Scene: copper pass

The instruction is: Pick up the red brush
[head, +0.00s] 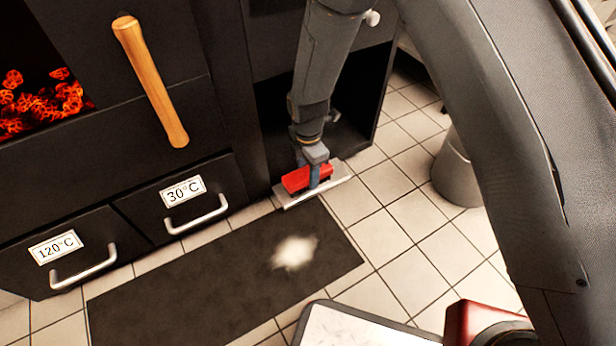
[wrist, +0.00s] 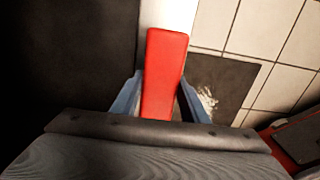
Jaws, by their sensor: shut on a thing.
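The red brush (head: 297,181) is a red block in the head view, at the open cubby's front edge, above a pale metal strip (head: 337,179). My gripper (head: 314,180) comes down over it from above and is shut on it. In the wrist view the brush (wrist: 163,75) runs lengthwise between the two blue fingers of my gripper (wrist: 160,100), one on each side. The brush's underside is hidden, so I cannot tell whether it touches the strip.
A dark mat (head: 190,296) with a white powdery patch (head: 293,252) lies on the tiled floor. Drawers marked 120°C (head: 75,262) and 30°C (head: 190,207) are shut. A wooden handle (head: 150,80) and glowing coals (head: 40,100) are at left. A grey cylinder (head: 457,170) stands right.

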